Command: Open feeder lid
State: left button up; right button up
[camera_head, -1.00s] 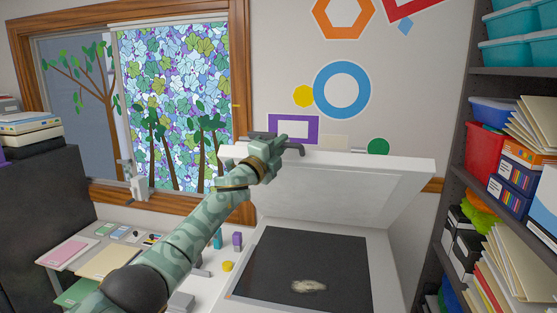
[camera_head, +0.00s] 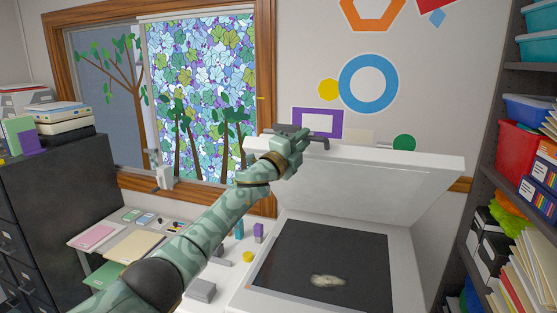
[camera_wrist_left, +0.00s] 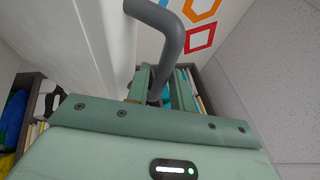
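The feeder lid (camera_head: 400,188) is a white slab, tilted up at the back of the copier, with its pale underside facing me. Below it lies the dark glass (camera_head: 330,262), with a pale smudge-like patch (camera_head: 327,281) on it. A grey bar handle (camera_head: 322,143) sits at the lid's top edge. My left gripper (camera_head: 298,142) is up at this handle, at the lid's upper left. In the left wrist view, the curved handle (camera_wrist_left: 171,30) runs down between the fingers of my gripper (camera_wrist_left: 157,90), which look closed around it. My right gripper is not visible.
A low table with a pink folder (camera_head: 98,237) and a tan folder (camera_head: 136,248) stands left of the copier. A dark cabinet (camera_head: 70,185) is at far left. A full shelf with a red bin (camera_head: 518,150) bounds the right side.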

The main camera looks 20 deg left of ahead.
pick_arm(q)
jog(key=v, duration=1.5)
jog(key=shift+d, duration=0.1)
